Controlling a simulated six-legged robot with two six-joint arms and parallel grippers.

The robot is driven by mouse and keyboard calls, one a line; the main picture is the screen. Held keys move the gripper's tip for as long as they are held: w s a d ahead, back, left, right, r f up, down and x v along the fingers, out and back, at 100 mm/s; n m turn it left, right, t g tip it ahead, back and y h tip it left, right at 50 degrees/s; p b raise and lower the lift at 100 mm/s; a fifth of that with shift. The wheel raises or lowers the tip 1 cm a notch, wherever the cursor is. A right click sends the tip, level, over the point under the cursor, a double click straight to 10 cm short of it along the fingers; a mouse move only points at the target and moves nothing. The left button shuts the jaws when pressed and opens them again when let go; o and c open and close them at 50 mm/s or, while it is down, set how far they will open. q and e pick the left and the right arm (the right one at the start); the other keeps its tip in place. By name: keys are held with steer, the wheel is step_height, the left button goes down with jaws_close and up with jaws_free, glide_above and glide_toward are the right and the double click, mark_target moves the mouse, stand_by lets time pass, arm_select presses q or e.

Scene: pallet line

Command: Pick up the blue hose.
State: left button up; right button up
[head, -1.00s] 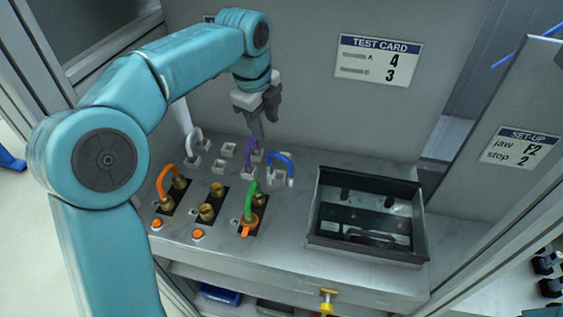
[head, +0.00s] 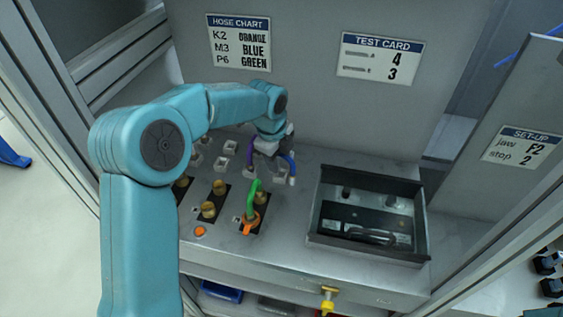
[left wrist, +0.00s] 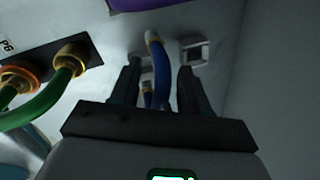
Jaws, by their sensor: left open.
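The blue hose (head: 290,162) is a short arched hose at the right end of the back row of white sockets on the bench. My left gripper (head: 268,152) is right at it and hides part of its arch. In the left wrist view the blue hose (left wrist: 159,68) lies between the two open dark fingers of my left gripper (left wrist: 160,80), with a gap on each side. My right gripper is not in view.
The purple hose (head: 250,152) is close left of my left gripper. The green hose (head: 252,200) stands in front, on an orange-collared fitting. A dark open tray (head: 313,215) is to the right. A hose chart (head: 240,42) lists M3 as blue.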

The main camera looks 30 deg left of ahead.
arm_select(q)
jaws_close()
steer(key=shift+f, duration=0.1)
